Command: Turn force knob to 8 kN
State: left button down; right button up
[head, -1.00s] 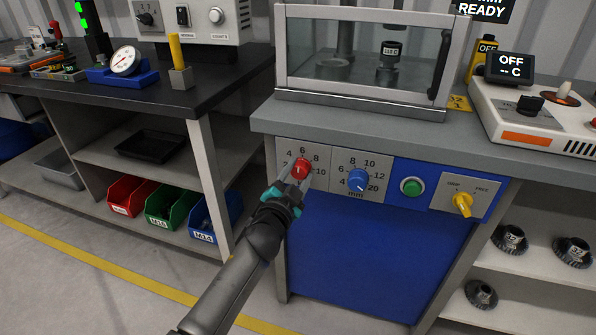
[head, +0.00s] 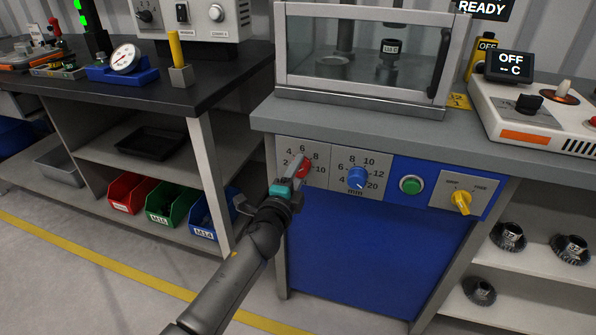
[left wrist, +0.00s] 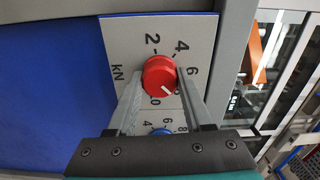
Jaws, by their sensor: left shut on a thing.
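The red force knob (head: 304,168) sits on the kN dial panel (head: 318,182) at the left of the blue front. My left gripper (head: 299,166) is shut on it, and one finger covers part of the knob in the head view. In the left wrist view the red knob (left wrist: 158,75) is between the two fingers (left wrist: 161,84). Its white line points down and right, toward the stretch between 6 and 10. The 8 there is mostly hidden by the right finger. My right gripper is not in view.
Right of the red knob are a blue mm knob (head: 357,178), a green button (head: 410,185) and a yellow switch (head: 461,202). The grey bench edge (head: 350,127) overhangs above. Coloured bins (head: 172,204) stand on the shelf to the left.

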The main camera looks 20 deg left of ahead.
pick_arm(q)
jog(key=shift+m, duration=0.3)
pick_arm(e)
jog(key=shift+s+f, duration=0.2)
pick_arm(q)
jog(key=shift+c, duration=1.5)
grip_release()
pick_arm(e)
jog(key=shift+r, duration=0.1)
pick_arm(q)
jog(key=shift+s, duration=0.55)
jog(key=s+p, duration=0.2)
jog(key=s, duration=1.2)
jog(key=shift+a, duration=0.25)
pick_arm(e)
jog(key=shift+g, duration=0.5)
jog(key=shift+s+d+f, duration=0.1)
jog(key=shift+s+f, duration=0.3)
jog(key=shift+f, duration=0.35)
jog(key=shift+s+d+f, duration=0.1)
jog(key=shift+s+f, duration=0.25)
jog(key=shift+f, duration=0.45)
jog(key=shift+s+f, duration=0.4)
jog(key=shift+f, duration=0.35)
